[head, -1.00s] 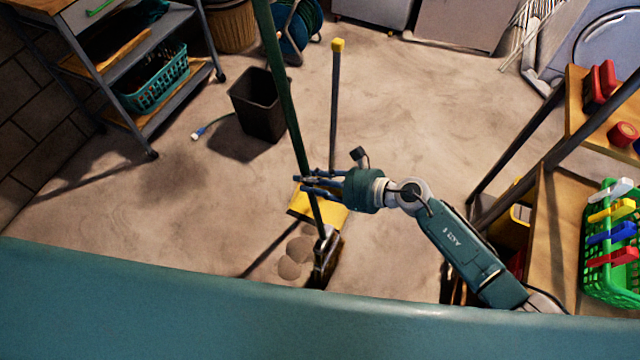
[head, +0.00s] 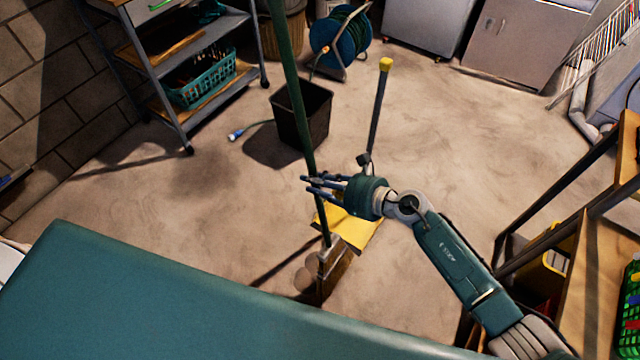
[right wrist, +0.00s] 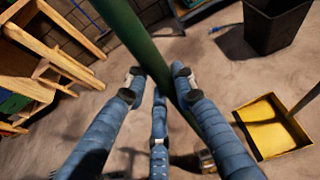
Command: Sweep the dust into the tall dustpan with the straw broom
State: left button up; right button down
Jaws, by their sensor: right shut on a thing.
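My right gripper (head: 322,188) is shut on the green handle of the straw broom (head: 295,110). The handle also crosses the right wrist view (right wrist: 132,42), passing between the fingers. The broom is nearly upright, its straw head (head: 336,272) low at the floor. The tall dustpan (head: 355,230) has a yellow pan and an upright grey handle with a yellow tip. It stands just behind the broom head, and its pan shows in the right wrist view (right wrist: 265,130). Round dust patches (head: 303,281) lie left of the broom head, partly hidden by my body. My left gripper is out of view.
A dark bin (head: 302,115) stands behind the broom. A wheeled shelf cart (head: 180,125) with a teal basket is at the left, a hose reel (head: 340,45) at the back. A wooden shelf (head: 590,270) stands at the right. The middle floor is mostly open.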

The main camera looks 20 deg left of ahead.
aim_at(314, 171)
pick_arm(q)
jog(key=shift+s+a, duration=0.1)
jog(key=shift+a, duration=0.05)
pick_arm(e)
jog(key=shift+r, duration=0.15)
jog(key=r+p, duration=0.2)
jog(key=d+r+p, duration=0.1)
jog(key=shift+s+d+r+p, duration=0.15)
jog(key=shift+s+r+p, duration=0.05)
jog(key=shift+r+p, duration=0.2)
jog(key=shift+s+d+r+p, duration=0.1)
jog(key=shift+d+r+p, duration=0.25)
jog(key=shift+r+p, duration=0.25)
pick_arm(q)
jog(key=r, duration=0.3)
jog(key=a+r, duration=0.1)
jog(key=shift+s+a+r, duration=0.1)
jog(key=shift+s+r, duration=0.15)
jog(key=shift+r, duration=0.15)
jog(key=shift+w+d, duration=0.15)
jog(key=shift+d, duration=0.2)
